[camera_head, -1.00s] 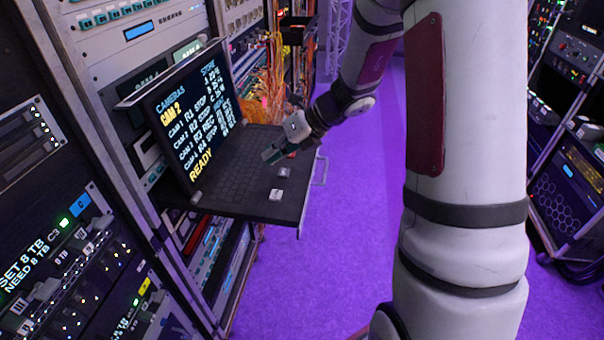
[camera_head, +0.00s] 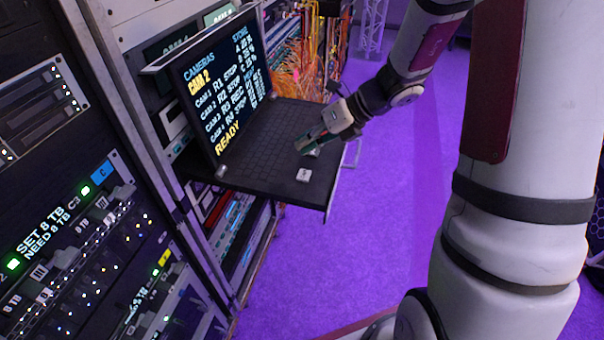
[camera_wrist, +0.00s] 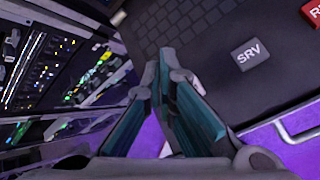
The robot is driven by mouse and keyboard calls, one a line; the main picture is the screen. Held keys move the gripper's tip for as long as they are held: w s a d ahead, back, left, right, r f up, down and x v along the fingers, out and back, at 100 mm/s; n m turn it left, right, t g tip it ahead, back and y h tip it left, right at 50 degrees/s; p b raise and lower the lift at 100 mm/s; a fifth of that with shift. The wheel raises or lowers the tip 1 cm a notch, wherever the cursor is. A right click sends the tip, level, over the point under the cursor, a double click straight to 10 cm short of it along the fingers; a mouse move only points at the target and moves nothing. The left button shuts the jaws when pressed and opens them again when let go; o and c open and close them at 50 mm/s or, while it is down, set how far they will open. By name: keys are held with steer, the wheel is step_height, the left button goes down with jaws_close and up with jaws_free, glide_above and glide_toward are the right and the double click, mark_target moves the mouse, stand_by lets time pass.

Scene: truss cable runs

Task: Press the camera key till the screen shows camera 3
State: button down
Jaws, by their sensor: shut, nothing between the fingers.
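The screen (camera_head: 222,82) of the fold-out console reads CAMERAS, with CAM 2 in yellow, several rows below it and READY at the bottom. A pale key (camera_head: 303,175) sits near the front edge of the keyboard deck (camera_head: 250,160). A second pale key (camera_head: 314,153) is partly hidden by my gripper (camera_head: 301,147). My gripper is shut and empty, low over the deck; contact cannot be told. In the wrist view, its fingers (camera_wrist: 164,65) lie left of a grey SRV key (camera_wrist: 252,56). A red key (camera_wrist: 314,12) is cut off at the upper right. I cannot identify the camera key.
Equipment racks (camera_head: 70,200) with lit panels stand at the left, close to the console. Orange cables (camera_head: 300,75) hang behind the deck. A metal handle (camera_head: 350,165) projects from the deck's right side. The purple floor (camera_head: 380,220) to the right is open.

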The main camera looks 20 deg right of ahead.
mark_target(306, 172)
steer(key=shift+f+b, duration=1.35)
steer(key=shift+f, duration=1.2)
steer(key=shift+f, duration=0.1)
steer(key=shift+f, duration=0.35)
steer(key=shift+f+b, duration=0.4)
steer(key=shift+b, duration=0.05)
steer(key=shift+r, duration=0.1)
steer(key=shift+r+p, duration=0.7)
steer(key=shift+r, duration=0.05)
step_height(306, 172, up, 3)
steer(key=shift+s+f+p, duration=0.1)
steer(key=shift+s+p, duration=0.05)
steer(key=shift+p, duration=0.95)
steer(key=shift+r+p, duration=0.65)
steer(key=shift+r, duration=0.45)
